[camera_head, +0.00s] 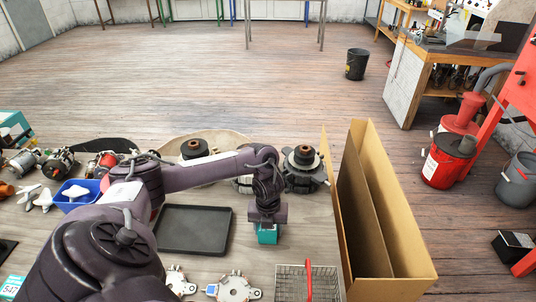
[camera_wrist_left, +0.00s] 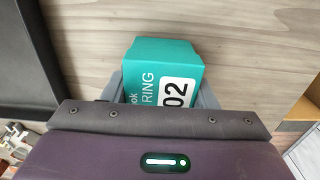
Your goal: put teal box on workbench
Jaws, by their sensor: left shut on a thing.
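A small teal box (camera_head: 267,234) shows under my left gripper (camera_head: 267,221) in the head view. In the left wrist view the teal box (camera_wrist_left: 165,62) sits between the two grey fingers, with a white "02" label and the word "RING" facing me. My left gripper is shut on it. The wood-grain workbench (camera_head: 215,268) lies beneath; I cannot tell whether the box touches it. My right gripper is not in view.
A dark flat tray (camera_head: 194,229) lies left of the box. A tall open cardboard box (camera_head: 402,220) stands to the right, a wire basket (camera_head: 290,284) with a red handle in front. Alternator parts (camera_head: 303,170) sit behind. Another teal box (camera_head: 14,122) is at far left.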

